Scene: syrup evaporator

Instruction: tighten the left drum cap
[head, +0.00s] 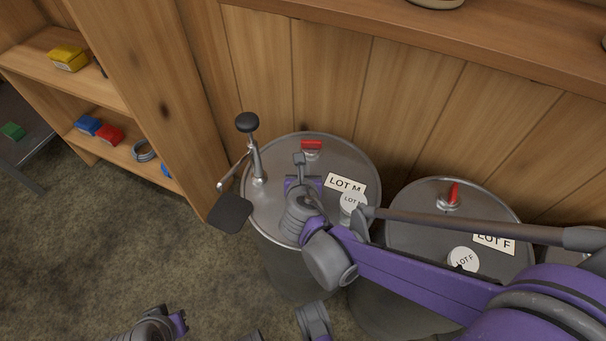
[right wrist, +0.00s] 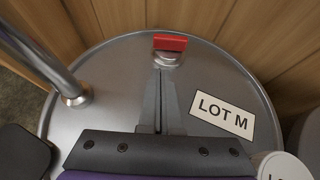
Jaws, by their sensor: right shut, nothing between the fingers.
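The left drum (head: 268,215) is a grey metal drum with a LOT M label (head: 345,184) on its lid. A red bar on a round metal cap (head: 312,147) stands near the lid's far edge. In the right wrist view the red-barred cap (right wrist: 168,44) is just ahead of my fingertips, its bar lying crosswise. My right gripper (right wrist: 161,72) is shut and empty over the lid; it also shows in the head view (head: 299,158). Whether the tips touch the cap is unclear. Part of my left gripper (head: 178,322) shows at the bottom edge, its fingers not clear.
A pump with a black knob (head: 247,122) stands on the left drum's left side. A white LOT M disc (head: 353,202) is at its right. The right drum (head: 410,240) has its own red-handled cap (head: 452,195). Wooden wall behind; shelves (head: 75,75) at left; open floor front left.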

